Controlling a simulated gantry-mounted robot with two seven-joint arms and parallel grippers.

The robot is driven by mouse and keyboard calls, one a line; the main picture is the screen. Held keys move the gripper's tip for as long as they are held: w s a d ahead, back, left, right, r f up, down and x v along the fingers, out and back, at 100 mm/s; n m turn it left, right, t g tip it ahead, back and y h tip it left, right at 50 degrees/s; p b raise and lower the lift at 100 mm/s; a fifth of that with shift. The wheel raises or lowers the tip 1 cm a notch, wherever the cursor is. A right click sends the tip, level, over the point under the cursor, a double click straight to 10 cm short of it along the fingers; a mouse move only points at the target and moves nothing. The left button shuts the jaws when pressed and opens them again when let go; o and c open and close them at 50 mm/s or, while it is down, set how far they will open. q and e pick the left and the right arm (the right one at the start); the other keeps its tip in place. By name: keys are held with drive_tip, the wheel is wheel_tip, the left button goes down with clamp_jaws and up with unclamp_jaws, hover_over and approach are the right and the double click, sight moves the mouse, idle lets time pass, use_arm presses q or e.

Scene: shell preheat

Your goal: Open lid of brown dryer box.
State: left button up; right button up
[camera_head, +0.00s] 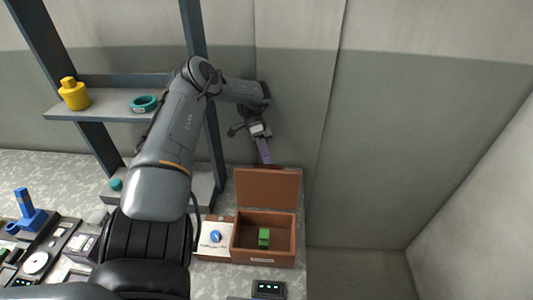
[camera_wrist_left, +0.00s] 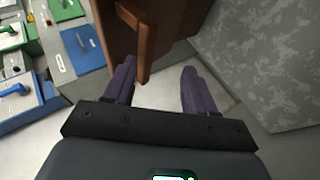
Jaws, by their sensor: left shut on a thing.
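The brown dryer box (camera_head: 246,256) stands on the right part of the table, and its inside shows from above. Its lid (camera_head: 268,188) stands raised at the back edge. A green block (camera_head: 263,237) sits inside the box. My left gripper (camera_head: 264,152), with purple fingers, is at the lid's top edge. In the left wrist view, the lid's brown bar (camera_wrist_left: 150,40) reaches between the fingers of my left gripper (camera_wrist_left: 158,80), nearer the left finger; a gap shows at the right finger. My right gripper is not in view.
A white panel with a blue knob (camera_head: 215,237) lies left of the box. A small dark display (camera_head: 268,289) is in front. A shelf (camera_head: 110,115) at the left holds a yellow weight (camera_head: 74,94) and a teal ring (camera_head: 144,103). Walls stand behind and right.

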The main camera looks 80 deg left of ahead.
use_arm(q)
drive_tip(key=shift+s+d+f, duration=0.25)
drive_tip(key=shift+s+f, duration=0.05)
drive_tip(key=shift+f, duration=0.1)
drive_tip(key=w+d+r+p, duration=0.1)
drive_tip(key=w+d+r, duration=0.6)
drive_tip(key=r, duration=0.5)
drive_tip(key=shift+w+d, duration=0.25)
drive_tip(key=shift+d, duration=0.75)
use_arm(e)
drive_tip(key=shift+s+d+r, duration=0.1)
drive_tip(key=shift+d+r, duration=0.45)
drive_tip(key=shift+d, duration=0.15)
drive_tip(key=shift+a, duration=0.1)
